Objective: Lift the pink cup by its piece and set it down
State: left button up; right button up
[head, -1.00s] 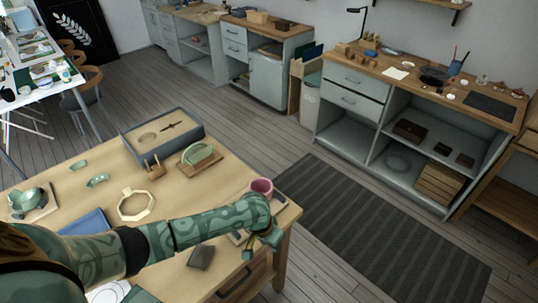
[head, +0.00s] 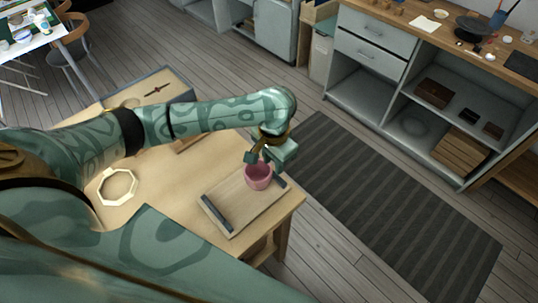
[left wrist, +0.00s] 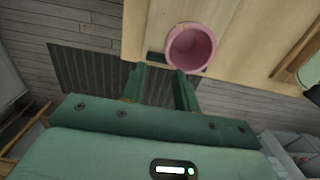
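The pink cup (head: 258,179) stands upright on a wooden tray (head: 236,204) with dark end bars, near the table's right corner. It also shows in the left wrist view (left wrist: 191,47), its round mouth facing the camera. My left gripper (head: 265,157) is at the cup's far upper side in the head view, partly overlapping its rim. In the left wrist view the two green fingers (left wrist: 161,70) are apart with nothing held between them, and the cup lies just past the right finger. I cannot tell whether they touch. No separate cup piece can be made out. My right gripper is not in view.
A cream octagonal ring (head: 117,187) lies on the wooden table (head: 165,205) to the left. A grey box (head: 165,84) stands behind my left arm. A dark striped mat (head: 385,205) covers the floor right of the table. A grey workbench (head: 370,60) stands beyond.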

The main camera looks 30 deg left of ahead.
aim_at(266, 178)
pick_arm(q)
jog(key=f+b, duration=0.1)
jog(key=b, duration=0.1)
jog(key=s+a+f+b, duration=0.1)
jog(key=f+b, duration=0.1)
jog(key=shift+a+f, duration=0.15)
jog(key=shift+a, duration=0.05)
jog(key=shift+f, duration=0.15)
jog(key=shift+s+a+f, duration=0.1)
jog(key=shift+s+f, duration=0.1)
jog(key=shift+f, duration=0.85)
jog(key=shift+w+f, duration=0.1)
jog(key=shift+f, duration=0.5)
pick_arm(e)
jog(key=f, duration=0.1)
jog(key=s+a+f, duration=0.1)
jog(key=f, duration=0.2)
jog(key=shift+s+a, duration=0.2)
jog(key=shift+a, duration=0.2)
